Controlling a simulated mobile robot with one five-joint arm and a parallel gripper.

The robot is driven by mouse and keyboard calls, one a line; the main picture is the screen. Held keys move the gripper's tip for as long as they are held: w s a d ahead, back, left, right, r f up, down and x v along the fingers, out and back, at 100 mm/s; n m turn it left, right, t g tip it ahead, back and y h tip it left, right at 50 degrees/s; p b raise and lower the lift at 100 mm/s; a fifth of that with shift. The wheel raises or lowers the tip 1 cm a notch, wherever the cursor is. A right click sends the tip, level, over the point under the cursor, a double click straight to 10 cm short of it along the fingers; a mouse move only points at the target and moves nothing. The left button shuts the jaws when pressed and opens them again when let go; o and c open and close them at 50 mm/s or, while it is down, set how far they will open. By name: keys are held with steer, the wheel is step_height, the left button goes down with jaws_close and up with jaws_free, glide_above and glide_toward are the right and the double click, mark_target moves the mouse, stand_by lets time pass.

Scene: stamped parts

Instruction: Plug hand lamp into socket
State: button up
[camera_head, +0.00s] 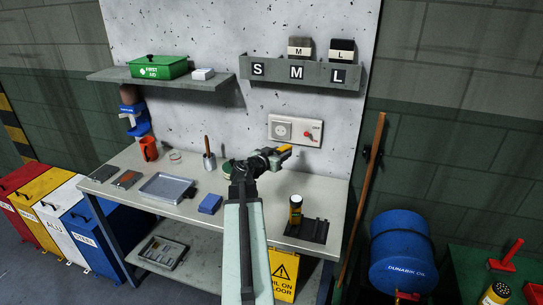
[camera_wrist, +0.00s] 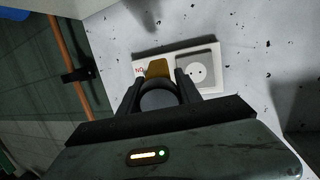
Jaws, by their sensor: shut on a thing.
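My gripper (camera_head: 272,155) is raised above the bench, in front of and just below the wall panel. In the wrist view my gripper (camera_wrist: 159,82) is shut on a small orange-yellow piece with a round grey end (camera_wrist: 158,97). Its yellow part also shows in the head view (camera_head: 285,149). I cannot tell for sure that it is the hand lamp. The round socket (camera_head: 281,130) is on the left of the panel in the head view. In the wrist view the socket (camera_wrist: 198,70) lies right of the held piece, apparently apart from it. The held piece hides the panel's switch there.
A shelf (camera_head: 300,74) juts out above the panel. A wooden pole (camera_head: 368,190) leans at the right.

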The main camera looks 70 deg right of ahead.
steer(key=w+n+t+h, duration=0.1)
steer(key=w+r+n+t+b, duration=0.1)
steer(key=w+r+n+t+h, duration=0.1)
steer(key=w+t, duration=0.1)
steer(key=shift+w+d+h+b, duration=0.1)
steer(key=shift+h+b, duration=0.2)
steer(key=shift+b, duration=0.05)
steer(key=shift+d, duration=0.15)
steer(key=shift+w+d, duration=0.2)
steer(key=shift+d, duration=2.55)
steer(key=shift+d, duration=0.45)
steer(key=o, duration=1.3)
steer(key=shift+w, duration=0.1)
steer(key=shift+o, duration=0.2)
